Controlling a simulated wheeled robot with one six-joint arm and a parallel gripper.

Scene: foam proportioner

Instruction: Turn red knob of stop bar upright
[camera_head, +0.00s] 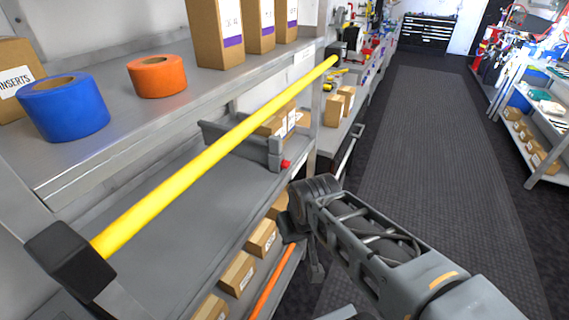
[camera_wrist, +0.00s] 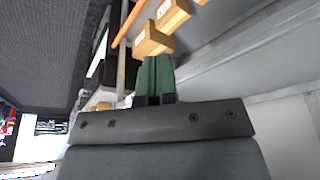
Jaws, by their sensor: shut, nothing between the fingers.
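A small red knob (camera_head: 286,164) shows in the head view at the right end of a grey bar-like part (camera_head: 240,147) on the middle shelf. It is too small to tell how it is turned. A long yellow bar (camera_head: 215,155) with a black end block (camera_head: 70,262) runs slantwise across the front of the shelves. My gripper has green fingers (camera_wrist: 155,78) that are together and empty in the wrist view. They point towards a cardboard box on the lower shelf. In the head view my wrist is to the right of and below the knob, apart from it. The knob is not seen in the wrist view.
Blue tape (camera_head: 63,106) and orange tape (camera_head: 157,76) rolls lie on the top shelf. Several small cardboard boxes (camera_head: 238,272) and an orange bar (camera_head: 270,284) are below. The wrist view also shows a box (camera_wrist: 153,40). The aisle floor (camera_head: 420,130) is clear.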

